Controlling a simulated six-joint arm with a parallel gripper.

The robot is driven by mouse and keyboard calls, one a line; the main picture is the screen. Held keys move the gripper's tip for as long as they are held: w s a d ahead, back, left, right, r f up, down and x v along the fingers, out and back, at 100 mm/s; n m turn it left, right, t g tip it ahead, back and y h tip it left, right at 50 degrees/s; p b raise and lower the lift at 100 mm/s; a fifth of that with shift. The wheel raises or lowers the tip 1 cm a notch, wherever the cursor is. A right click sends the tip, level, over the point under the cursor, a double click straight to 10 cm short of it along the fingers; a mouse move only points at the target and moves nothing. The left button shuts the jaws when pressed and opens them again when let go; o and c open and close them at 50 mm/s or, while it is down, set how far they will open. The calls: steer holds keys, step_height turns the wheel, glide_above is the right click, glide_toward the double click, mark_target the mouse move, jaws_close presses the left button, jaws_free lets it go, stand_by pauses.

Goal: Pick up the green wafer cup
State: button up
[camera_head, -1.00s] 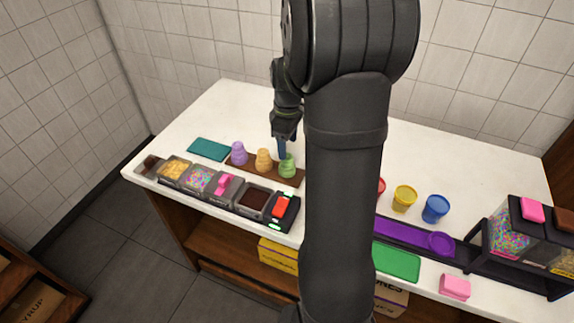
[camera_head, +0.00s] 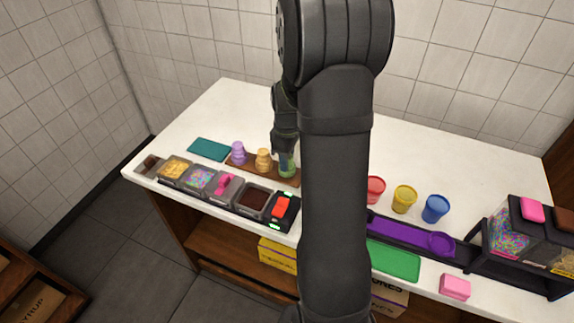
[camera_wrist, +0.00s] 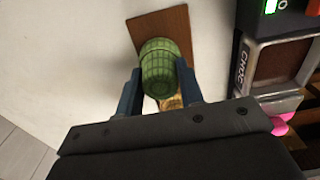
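The green wafer cup (camera_wrist: 160,70) is ribbed and stands at the right end of a row of cups on a brown board (camera_wrist: 182,22). In the head view the green cup (camera_head: 288,171) is partly covered by my gripper (camera_head: 286,160), which is down at it. In the wrist view the blue fingers of my gripper (camera_wrist: 158,80) stand on both sides of the cup, close to its walls. I cannot tell whether they press on it. The cup appears upright and still at the board.
An orange cup (camera_head: 264,160) and a purple cup (camera_head: 238,153) stand to the left on the board. Topping bins (camera_head: 200,179) line the front edge. Red (camera_head: 375,190), yellow (camera_head: 404,199) and blue (camera_head: 436,209) cups stand to the right. The counter behind is clear.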

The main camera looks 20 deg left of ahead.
steer(key=shift+r, duration=0.1)
steer(key=shift+c, duration=0.2)
steer(key=shift+r, duration=0.55)
step_height(320, 180, up, 3)
steer(key=shift+r, duration=0.1)
steer(key=d+r, duration=0.6)
steer(key=d, duration=0.5)
steer(key=s+a+f, duration=0.2)
steer(key=s+a, duration=1.2)
steer(key=s, duration=0.1)
steer(key=shift+w+a+f, duration=0.1)
steer(key=shift+f, duration=1.2)
steer(key=shift+w+f, duration=0.1)
steer(key=shift+f, duration=1.2)
steer(key=shift+f, duration=0.2)
steer(key=shift+f, duration=0.75)
steer(key=shift+f, duration=0.1)
